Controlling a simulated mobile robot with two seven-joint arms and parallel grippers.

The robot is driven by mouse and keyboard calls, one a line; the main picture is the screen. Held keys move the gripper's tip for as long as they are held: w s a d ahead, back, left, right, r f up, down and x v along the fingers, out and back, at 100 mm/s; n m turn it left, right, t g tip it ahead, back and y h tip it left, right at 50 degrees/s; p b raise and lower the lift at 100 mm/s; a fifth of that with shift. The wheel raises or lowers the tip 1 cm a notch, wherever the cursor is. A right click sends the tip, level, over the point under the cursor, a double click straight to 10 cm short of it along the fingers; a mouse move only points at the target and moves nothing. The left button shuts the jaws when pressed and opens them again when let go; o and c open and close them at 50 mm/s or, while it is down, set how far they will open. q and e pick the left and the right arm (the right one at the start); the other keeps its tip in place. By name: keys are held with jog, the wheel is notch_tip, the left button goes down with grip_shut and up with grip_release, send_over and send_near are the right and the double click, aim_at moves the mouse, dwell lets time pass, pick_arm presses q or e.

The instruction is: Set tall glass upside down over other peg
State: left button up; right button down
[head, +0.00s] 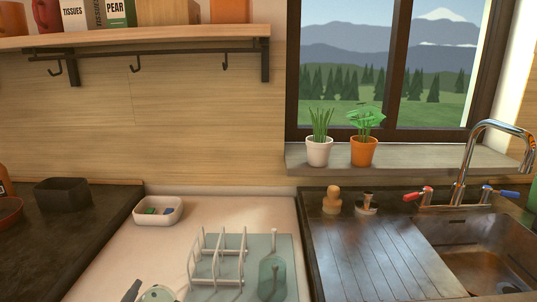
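A pale teal, see-through vessel (272,277) with a rounded body and narrower top is at the right of a teal mat (222,294). It may be the tall glass; I cannot tell whether it is upside down or over a peg. A white rack (243,258) with several upright prongs stands on the mat, left of the vessel. No other tall glass is clearly visible. I can make out neither of my grippers.
A pale round item (160,293) with a dark piece beside it is cut off by the bottom edge. Right are a grooved drainboard (375,255), a wooden brush (332,200) and the sink (485,270).

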pick_arm(q)
jog(key=shift+w+a, duration=0.1)
jog(key=shift+w, duration=0.1)
dwell(0.3)
jog(key=m, duration=0.5)
jog(key=shift+m, duration=0.3)
jog(key=m, duration=0.6)
jog(key=shift+m, duration=0.3)
jog(key=m, duration=0.5)
jog(key=shift+r, duration=0.1)
jog(key=m, duration=0.6)
jog(key=shift+m, duration=0.4)
